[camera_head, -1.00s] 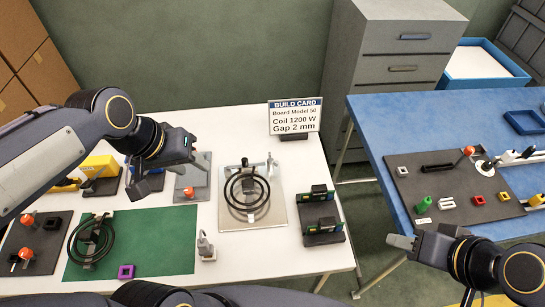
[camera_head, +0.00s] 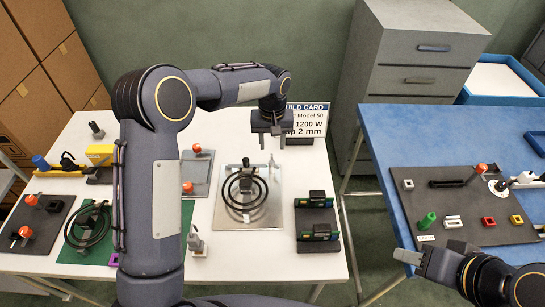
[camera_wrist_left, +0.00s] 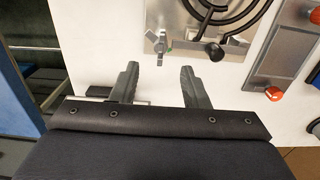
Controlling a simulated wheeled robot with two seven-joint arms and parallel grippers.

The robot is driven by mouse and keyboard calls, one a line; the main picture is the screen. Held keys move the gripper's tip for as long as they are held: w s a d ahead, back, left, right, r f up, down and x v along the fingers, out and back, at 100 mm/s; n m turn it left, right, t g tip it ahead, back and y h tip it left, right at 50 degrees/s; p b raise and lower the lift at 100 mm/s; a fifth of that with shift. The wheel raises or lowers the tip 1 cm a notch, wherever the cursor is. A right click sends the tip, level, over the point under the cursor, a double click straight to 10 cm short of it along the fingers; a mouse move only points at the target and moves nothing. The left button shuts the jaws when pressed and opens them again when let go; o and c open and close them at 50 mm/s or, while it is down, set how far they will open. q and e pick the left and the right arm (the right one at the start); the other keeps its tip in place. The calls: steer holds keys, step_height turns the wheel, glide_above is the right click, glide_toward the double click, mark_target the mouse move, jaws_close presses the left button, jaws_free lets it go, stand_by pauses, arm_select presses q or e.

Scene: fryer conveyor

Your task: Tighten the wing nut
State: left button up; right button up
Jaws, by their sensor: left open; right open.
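A silver metal plate (camera_head: 225,215) on the white table carries a black coil (camera_head: 262,193). A small metal fitting that looks like the wing nut (camera_head: 271,164) stands at the plate's back right corner; it also shows in the left wrist view (camera_wrist_left: 161,43). My left gripper (camera_head: 269,141) is open and empty, pointing down just behind the plate. In the left wrist view its fingers (camera_wrist_left: 158,75) are apart, with the wing nut ahead of them, not between them. My right gripper (camera_head: 412,257) is open and empty at the right, near the blue table's front edge.
A black-knobbed post (camera_wrist_left: 213,52) stands on the plate beside the wing nut. The build card (camera_head: 312,119) stands close behind my left gripper. Two dark modules (camera_head: 318,232) sit right of the plate. A grey plate with orange knobs (camera_head: 197,172) lies to its left.

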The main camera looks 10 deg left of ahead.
mark_target(272, 159)
arm_select(q)
step_height(272, 159, down, 7)
steer(key=shift+r+p, duration=0.1)
steer(key=shift+p, duration=0.4)
jaws_close()
